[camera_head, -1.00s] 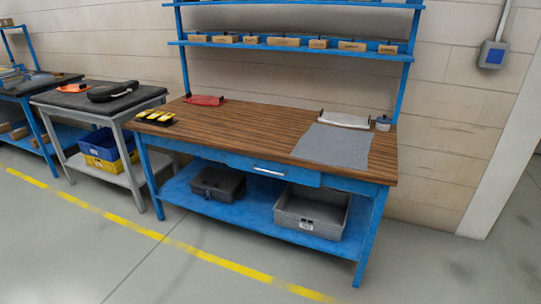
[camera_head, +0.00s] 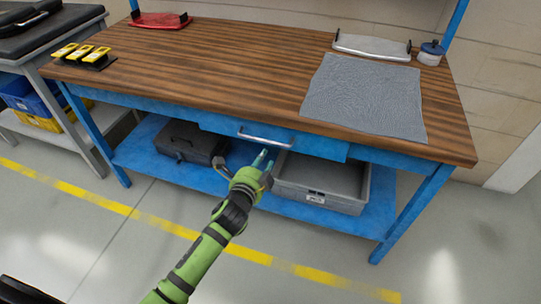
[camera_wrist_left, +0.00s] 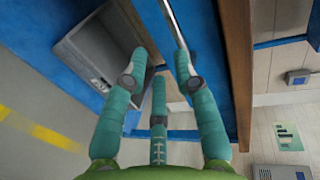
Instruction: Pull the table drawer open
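The blue table drawer (camera_head: 318,147) is under the front edge of the wooden-topped workbench (camera_head: 215,60) and looks closed. Its silver bar handle (camera_head: 266,137) is on the drawer front. My left gripper (camera_head: 264,158), with teal fingers on a green arm, is just below and in front of the handle in the head view. In the left wrist view the fingers (camera_wrist_left: 160,62) are spread apart with nothing between them. The handle (camera_wrist_left: 174,25) runs down to the right fingertip; I cannot tell whether they touch. My right gripper is out of view.
A grey bin (camera_head: 322,183) and a dark case (camera_head: 190,141) stand on the blue lower shelf. A grey cloth (camera_head: 365,97), a tray (camera_head: 372,46) and yellow items (camera_head: 82,54) lie on the bench top. The floor in front is clear.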

